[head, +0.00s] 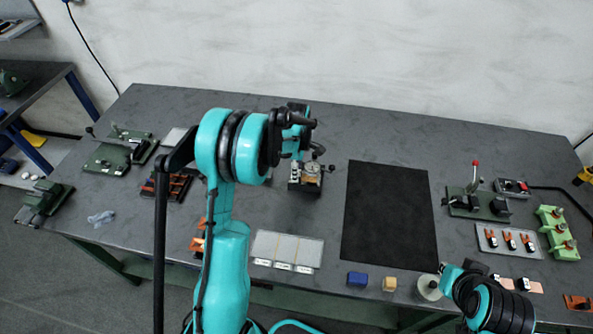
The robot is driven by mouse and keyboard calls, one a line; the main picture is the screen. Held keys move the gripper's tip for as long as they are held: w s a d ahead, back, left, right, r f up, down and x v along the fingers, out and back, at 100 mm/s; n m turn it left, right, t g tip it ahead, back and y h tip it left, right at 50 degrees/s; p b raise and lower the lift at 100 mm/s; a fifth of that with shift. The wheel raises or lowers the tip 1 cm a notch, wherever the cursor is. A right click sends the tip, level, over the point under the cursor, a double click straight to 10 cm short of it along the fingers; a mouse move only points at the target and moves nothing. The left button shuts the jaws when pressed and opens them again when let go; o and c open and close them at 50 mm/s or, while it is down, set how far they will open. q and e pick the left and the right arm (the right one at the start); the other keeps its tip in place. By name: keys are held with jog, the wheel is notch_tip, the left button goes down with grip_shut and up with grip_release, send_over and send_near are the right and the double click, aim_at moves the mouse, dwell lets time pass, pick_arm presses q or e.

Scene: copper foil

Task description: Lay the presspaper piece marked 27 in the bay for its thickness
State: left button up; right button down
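My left arm reaches up from the bottom, and its dark gripper (300,146) is above and just behind a small gauge-like device (305,184). The wrist covers the fingers, so I cannot tell whether they are open or hold anything. A pale tan patch (313,174) shows on the device; I cannot tell if it is a presspaper piece, and no 27 is readable. A pale tray with three bays (288,233) lies in front of the device, with small unreadable labels along its front edge. My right arm is folded at the bottom right; its fingers cannot be made out.
A black mat (390,215) lies right of the tray, bare. Green-based tools (477,203) and green holders (557,232) stand right; another green-based device (110,157) stands left.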

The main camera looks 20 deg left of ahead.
pick_arm(q)
grip_shut()
jog(key=shift+s+a+b, duration=0.1)
jog(key=shift+s+a, duration=0.1)
jog(key=shift+a, duration=0.6)
jog(key=shift+s+a+b, duration=0.1)
jog(key=shift+s+a, duration=0.15)
jog(key=shift+a, duration=0.5)
jog(key=shift+s+a+b, duration=0.1)
jog(key=shift+s+a, duration=0.1)
jog(key=shift+a, duration=0.6)
jog(key=shift+a, duration=0.25)
jog(key=shift+r, duration=0.25)
notch_tip(320, 180, up, 7)
jog(key=p, duration=0.4)
jog(key=shift+f, duration=0.15)
dwell(0.4)
